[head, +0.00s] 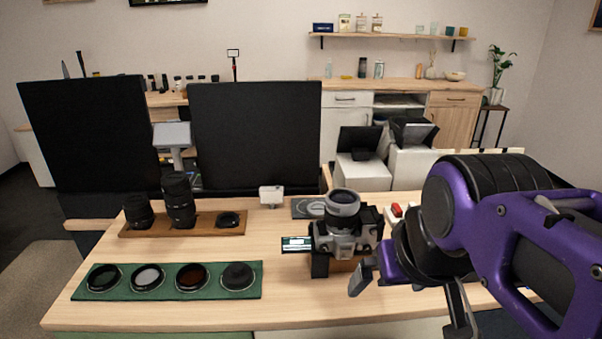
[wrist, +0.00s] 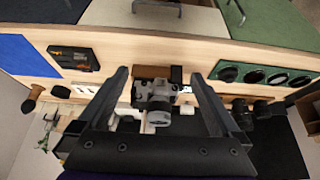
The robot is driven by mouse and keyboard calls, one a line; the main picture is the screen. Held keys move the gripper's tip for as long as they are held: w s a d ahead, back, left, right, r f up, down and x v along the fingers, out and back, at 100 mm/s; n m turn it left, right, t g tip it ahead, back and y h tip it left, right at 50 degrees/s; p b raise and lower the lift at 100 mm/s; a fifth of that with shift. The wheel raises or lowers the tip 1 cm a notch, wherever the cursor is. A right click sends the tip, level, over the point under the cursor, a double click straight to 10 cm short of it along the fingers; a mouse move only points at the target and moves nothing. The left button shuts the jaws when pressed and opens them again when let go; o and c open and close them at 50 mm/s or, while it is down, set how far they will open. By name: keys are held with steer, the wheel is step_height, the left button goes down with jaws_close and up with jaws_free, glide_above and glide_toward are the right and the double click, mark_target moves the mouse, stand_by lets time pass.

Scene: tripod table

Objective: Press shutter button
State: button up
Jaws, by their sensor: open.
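A silver and black camera (head: 343,238) stands on a small wooden block (head: 343,265) near the middle of the table, its round lens (head: 343,198) showing above the body. A small lit screen (head: 297,244) sticks out at its left. In the wrist view the camera (wrist: 155,92) lies between and beyond my two fingers. I cannot make out the shutter button in either view. My gripper (head: 410,308) is open and empty, to the right of the camera and nearer the head view. It also shows open in the wrist view (wrist: 159,73).
A green mat (head: 215,286) with several round filters lies front left. A wooden tray (head: 215,228) with lenses stands behind it. A small white device (head: 271,196) and a red-topped item (head: 396,210) sit farther back. Bare table (head: 285,290) lies left of the camera.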

jaws_close()
stand_by(0.3)
stand_by(1.2)
